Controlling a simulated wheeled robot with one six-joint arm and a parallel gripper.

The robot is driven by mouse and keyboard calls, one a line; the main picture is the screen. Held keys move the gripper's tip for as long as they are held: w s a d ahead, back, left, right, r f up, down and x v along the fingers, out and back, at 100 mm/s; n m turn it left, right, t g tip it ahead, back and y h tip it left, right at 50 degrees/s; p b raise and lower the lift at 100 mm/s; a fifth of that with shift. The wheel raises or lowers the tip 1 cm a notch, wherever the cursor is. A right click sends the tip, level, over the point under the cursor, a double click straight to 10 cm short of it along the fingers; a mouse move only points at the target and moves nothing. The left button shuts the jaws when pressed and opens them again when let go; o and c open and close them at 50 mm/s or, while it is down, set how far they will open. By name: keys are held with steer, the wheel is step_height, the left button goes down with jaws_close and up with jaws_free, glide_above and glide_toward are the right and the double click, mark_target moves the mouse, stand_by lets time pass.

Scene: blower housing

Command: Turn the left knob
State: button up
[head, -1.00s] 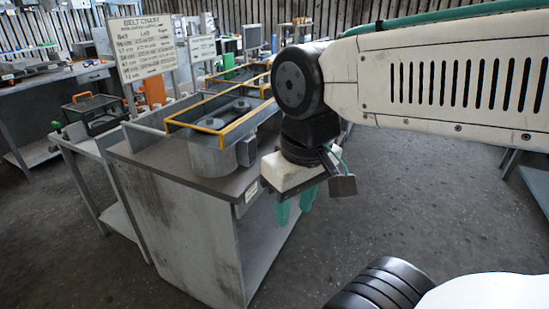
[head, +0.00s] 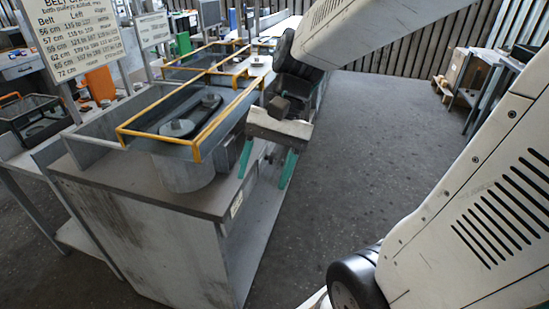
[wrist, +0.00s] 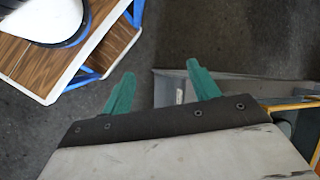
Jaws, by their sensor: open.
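The blower housing (head: 183,172) stands on the near end of a grey bench, with an open yellow-railed top. Inside are two round grey knob-like parts: a left, nearer one (head: 177,128) and a farther right one (head: 211,101), apparently joined by a dark belt. My gripper (head: 268,163) hangs right of the housing, beyond the bench's right edge, with its two teal fingers pointing down, apart and empty. In the wrist view the open fingers (wrist: 160,72) are above floor and a grey bench edge; neither knob shows there.
The yellow rail (head: 197,150) surrounds the housing top, close to my gripper's left. A belt chart board (head: 75,32) stands behind at the left. A black basket (head: 35,115) sits on the left bench. The floor (head: 350,140) to the right is clear.

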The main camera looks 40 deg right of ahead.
steer(key=w+d+f+m+t+y, duration=0.1)
steer(key=w+d+f+m+y, duration=0.1)
steer(key=w+m+y, duration=0.15)
steer(key=w+d+f+m+y, duration=0.1)
steer(key=w+f+m+y, duration=0.15)
steer(key=w, duration=0.25)
steer(key=m+t, duration=1.5)
steer(key=m, duration=0.5)
glide_toward(274, 159)
steer(key=x, duration=0.2)
steer(key=shift+h, duration=0.3)
steer(key=x, duration=0.7)
steer(key=shift+w+a+r, duration=0.1)
steer(key=shift+w, duration=0.15)
steer(key=c, duration=1)
